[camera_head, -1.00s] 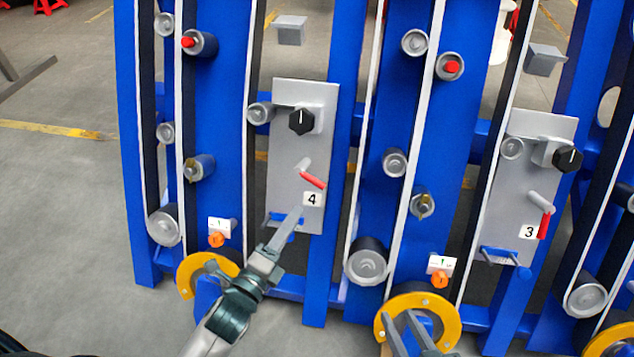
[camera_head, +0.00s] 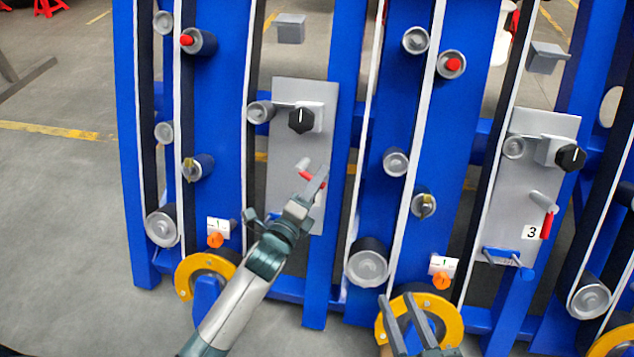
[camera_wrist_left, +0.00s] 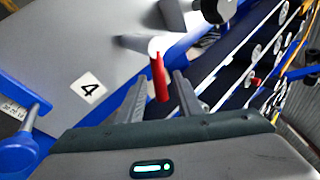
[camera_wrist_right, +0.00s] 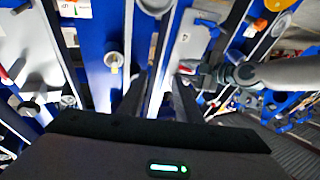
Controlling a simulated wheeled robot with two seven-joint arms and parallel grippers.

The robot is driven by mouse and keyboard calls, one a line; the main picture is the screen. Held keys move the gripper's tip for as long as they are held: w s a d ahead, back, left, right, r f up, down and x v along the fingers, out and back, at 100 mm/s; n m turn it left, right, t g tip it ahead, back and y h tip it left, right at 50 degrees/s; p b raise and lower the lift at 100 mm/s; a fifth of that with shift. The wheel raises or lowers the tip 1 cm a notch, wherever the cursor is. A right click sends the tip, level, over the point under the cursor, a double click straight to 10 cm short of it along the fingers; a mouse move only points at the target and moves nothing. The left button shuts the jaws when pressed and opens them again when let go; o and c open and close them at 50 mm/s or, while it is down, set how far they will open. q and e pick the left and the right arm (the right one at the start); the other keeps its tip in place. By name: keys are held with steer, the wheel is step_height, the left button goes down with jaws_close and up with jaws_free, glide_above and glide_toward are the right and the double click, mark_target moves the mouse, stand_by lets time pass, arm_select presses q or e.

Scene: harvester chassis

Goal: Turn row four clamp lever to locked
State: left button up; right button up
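The row four clamp lever has a red handle (camera_wrist_left: 160,78) on a light pivot post. In the left wrist view the handle stands between the two fingers of my left gripper (camera_wrist_left: 158,95), which are open with space on both sides. In the head view my left gripper (camera_head: 308,185) reaches over the grey row four plate (camera_head: 285,150), and the red handle (camera_head: 306,175) is partly hidden behind it. The "4" label (camera_wrist_left: 88,88) shows in the left wrist view. My right gripper (camera_head: 405,318) is open and empty in front of a yellow ring.
A black knob (camera_head: 301,121) sits above the lever on the same plate. The row three plate (camera_head: 525,190) with its red lever (camera_head: 547,225) stands to the right. Blue posts, belts and rollers flank the plate. Yellow rings (camera_head: 446,318) curve below.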

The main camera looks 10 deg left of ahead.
arm_select(q)
jaws_close()
stand_by(0.4)
